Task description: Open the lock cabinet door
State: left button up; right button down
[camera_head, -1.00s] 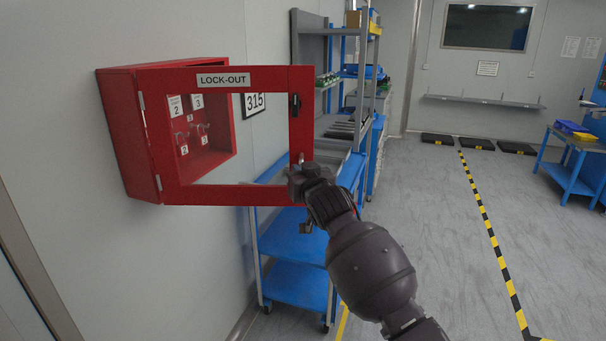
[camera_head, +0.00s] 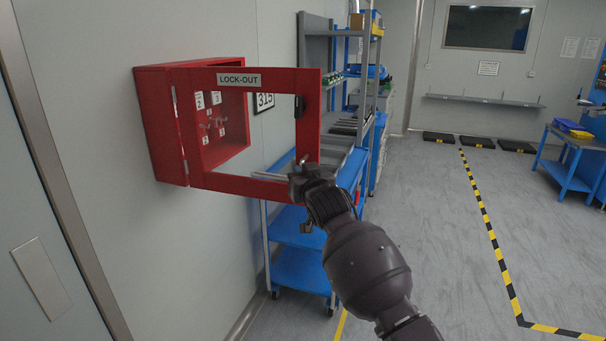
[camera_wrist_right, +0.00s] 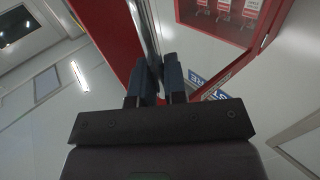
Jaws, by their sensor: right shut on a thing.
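The red lock cabinet (camera_head: 158,125) hangs on the wall at the left. Its framed red door (camera_head: 308,130), labelled LOCK-OUT, stands open, swung out from hinges on its left side. Numbered tags and hooks (camera_head: 210,122) show inside. My right gripper (camera_head: 302,176) is shut on the door at its lower right corner. In the right wrist view, the fingers (camera_wrist_right: 161,80) close near a shiny strip along the red door frame (camera_wrist_right: 110,35); the exact contact is partly hidden. My left gripper is in neither view.
A blue trolley (camera_head: 300,268) stands below and behind the door. A shelf rack (camera_head: 376,70) is beyond it. A grey door-like panel (camera_head: 38,215) is at the far left. The floor (camera_head: 430,240) to the right is clear, with a striped line.

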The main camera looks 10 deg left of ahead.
jog(key=shift+s+a+r, duration=0.1)
jog(key=shift+s+a, duration=0.05)
jog(key=shift+s, duration=0.05)
dwell(0.3)
jog(key=c, duration=1.2)
grip_release()
jog(key=shift+b+v, duration=0.4)
jog(key=shift+v, duration=5)
